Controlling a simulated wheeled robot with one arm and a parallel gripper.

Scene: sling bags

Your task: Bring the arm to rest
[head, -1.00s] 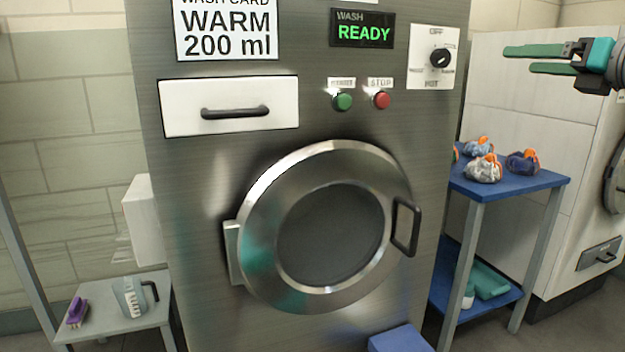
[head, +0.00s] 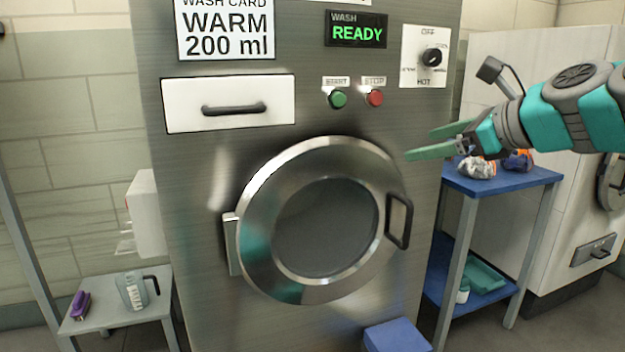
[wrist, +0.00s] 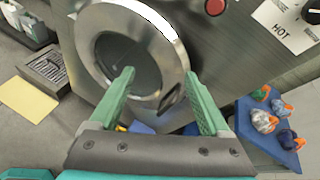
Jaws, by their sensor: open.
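My gripper (head: 432,145) is open and empty, in the air in front of the right side of the steel washing machine (head: 190,200). Its two green fingers are spread apart; in the wrist view my gripper (wrist: 165,95) points toward the round door (wrist: 170,42). The door, also in the head view (head: 262,225), looks shut, with a dark handle (head: 400,222) on its right. My teal arm reaches in from the right edge and partly hides the sling bags (head: 476,168) on the blue-topped cart.
The blue cart (head: 545,178) stands right of the machine; several sling bags (wrist: 264,120) lie on top. A side stand (head: 100,318) at left holds a jug (head: 133,292) and a purple brush (head: 80,304). A blue block (head: 395,338) is on the floor below the door.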

